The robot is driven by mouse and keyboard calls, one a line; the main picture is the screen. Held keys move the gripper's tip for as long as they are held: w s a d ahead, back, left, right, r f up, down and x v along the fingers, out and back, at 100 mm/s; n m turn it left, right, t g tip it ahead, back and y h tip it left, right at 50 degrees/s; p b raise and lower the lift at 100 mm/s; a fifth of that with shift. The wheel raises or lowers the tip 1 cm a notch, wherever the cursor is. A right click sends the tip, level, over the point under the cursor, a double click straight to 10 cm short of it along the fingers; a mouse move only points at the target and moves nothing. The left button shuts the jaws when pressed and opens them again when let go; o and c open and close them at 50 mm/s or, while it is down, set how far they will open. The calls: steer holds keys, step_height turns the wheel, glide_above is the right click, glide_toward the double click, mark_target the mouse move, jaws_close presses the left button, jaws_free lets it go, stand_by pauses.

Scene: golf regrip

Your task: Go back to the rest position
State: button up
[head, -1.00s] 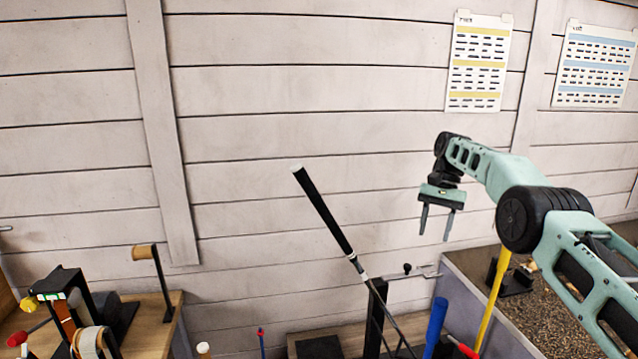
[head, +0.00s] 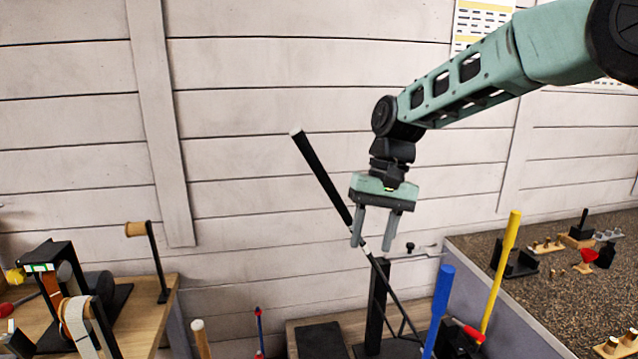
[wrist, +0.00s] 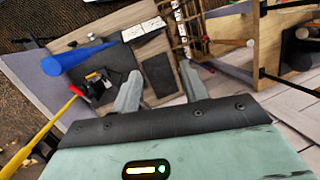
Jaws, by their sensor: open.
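My gripper (head: 374,244) is open with nothing between its fingers, hanging fingers-down from my arm in the middle of the head view. In that view its left finger overlaps the lower end of the black grip of a golf club (head: 318,176); I cannot tell whether they touch. The club leans in a black stand (head: 377,315), with its grip end up and to the left.
A blue post (head: 439,312) and a yellow post (head: 501,270) stand at the right, beside a bench with a speckled top (head: 575,310) and small fixtures. A wooden bench (head: 150,320) with tape rolls stands at left. The wall area above the club is clear.

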steer(key=s+d+f+n+b, duration=0.1)
steer(key=s+f, duration=0.3)
steer(key=s, duration=0.6)
steer(key=s+d+f+n+t+h+b, duration=0.1)
steer(key=s+d+f+n+b, duration=0.1)
steer(key=s, duration=0.8)
steer(key=s+d+f+n+t+b, duration=0.1)
steer(key=s+f, duration=0.4)
steer(key=s, duration=0.5)
steer(key=n+b, duration=0.1)
steer(key=n, duration=0.1)
steer(key=shift+d+f+n+h+b, duration=0.3)
steer(key=shift+n, duration=0.1)
